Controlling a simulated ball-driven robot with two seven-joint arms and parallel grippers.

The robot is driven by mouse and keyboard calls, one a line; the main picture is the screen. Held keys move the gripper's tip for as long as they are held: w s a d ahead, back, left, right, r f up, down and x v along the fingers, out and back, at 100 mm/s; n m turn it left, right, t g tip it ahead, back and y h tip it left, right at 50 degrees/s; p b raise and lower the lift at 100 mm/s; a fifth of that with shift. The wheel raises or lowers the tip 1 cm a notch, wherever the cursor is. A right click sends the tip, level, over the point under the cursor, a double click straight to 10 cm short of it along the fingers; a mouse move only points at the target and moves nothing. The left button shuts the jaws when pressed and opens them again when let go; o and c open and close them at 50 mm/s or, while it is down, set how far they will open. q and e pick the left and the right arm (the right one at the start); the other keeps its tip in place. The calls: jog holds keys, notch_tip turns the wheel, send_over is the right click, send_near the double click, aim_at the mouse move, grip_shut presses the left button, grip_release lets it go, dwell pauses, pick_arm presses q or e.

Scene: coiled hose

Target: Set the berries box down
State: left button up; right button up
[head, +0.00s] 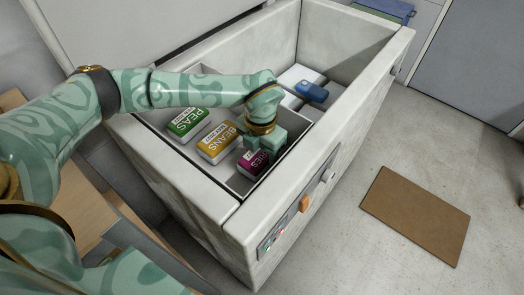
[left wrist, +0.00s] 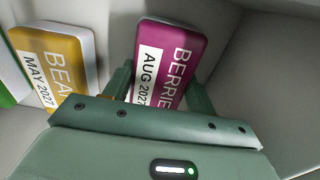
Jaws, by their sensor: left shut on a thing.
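The berries box (head: 254,163) is magenta with a white label. It is in the near right end of the tray inside the chest freezer. My left gripper (head: 262,150) is over it, and in the left wrist view the berries box (left wrist: 172,62) sits between the two fingers of the gripper (left wrist: 160,90), which is shut on it. The box's lower end is hidden by the gripper body. Whether its underside touches the tray floor cannot be told. My right gripper is not in view.
The yellow beans box (head: 218,143) and the green peas box (head: 187,123) lie left of the berries box in the tray (head: 235,182). A blue item (head: 312,91) and white blocks lie deeper in the freezer (head: 350,110). A brown mat (head: 417,215) lies on the floor.

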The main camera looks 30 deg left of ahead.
aim_at(261, 152)
pick_arm(q)
jog(key=o, duration=1.3)
jog(key=shift+f, duration=0.1)
notch_tip(261, 152, up, 12)
jog(key=p, duration=0.5)
jog(key=shift+r, duration=0.2)
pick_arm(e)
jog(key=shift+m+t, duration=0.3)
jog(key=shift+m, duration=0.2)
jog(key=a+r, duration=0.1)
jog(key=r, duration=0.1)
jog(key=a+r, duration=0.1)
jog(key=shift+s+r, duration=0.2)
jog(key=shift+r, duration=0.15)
